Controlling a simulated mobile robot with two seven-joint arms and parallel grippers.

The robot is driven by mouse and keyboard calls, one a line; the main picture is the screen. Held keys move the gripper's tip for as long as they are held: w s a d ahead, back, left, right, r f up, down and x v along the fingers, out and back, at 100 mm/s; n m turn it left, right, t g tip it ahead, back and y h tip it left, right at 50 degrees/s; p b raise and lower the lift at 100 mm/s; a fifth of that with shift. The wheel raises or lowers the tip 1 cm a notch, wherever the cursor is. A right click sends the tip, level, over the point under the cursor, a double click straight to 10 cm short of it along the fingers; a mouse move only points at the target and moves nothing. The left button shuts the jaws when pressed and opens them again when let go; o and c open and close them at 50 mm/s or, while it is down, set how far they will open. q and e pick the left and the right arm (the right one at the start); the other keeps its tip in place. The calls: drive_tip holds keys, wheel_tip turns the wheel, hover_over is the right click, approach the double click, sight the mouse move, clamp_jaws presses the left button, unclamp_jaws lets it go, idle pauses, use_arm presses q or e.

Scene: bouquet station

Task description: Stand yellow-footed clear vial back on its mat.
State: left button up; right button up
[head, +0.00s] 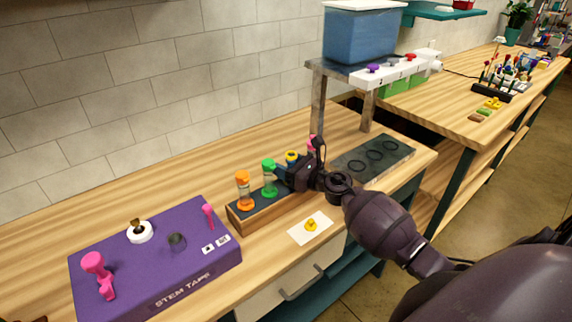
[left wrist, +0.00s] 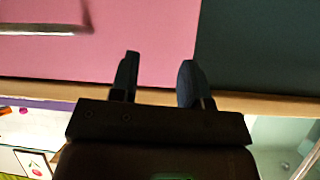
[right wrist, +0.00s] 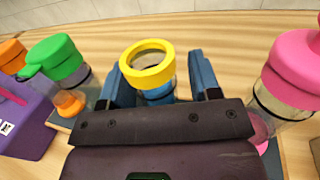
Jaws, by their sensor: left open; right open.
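A clear vial with an open yellow ring at its top (right wrist: 148,66) stands in the wooden rack (head: 240,221); it also shows in the head view (head: 292,157). Its foot is hidden behind my right gripper. My right gripper (right wrist: 160,80) is open, with one blue finger on each side of the vial; contact cannot be told. It also shows in the head view (head: 296,174). A white mat (head: 298,236) lies in front of the rack with a small yellow piece (head: 311,225) on it. My left gripper (left wrist: 155,80) is open and empty, facing a pink panel.
Orange (head: 245,192) and green (head: 269,178) vials stand left of the yellow one, and a pink one (right wrist: 290,75) stands close on its right. A purple box (head: 190,262) is at left. A dark ringed tray (head: 390,163) lies behind my right arm.

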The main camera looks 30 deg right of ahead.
drive_tip(key=b+v, duration=0.1)
drive_tip(key=v, duration=1.1)
drive_tip(key=shift+b, duration=0.4)
drive_tip(key=shift+r, duration=0.1)
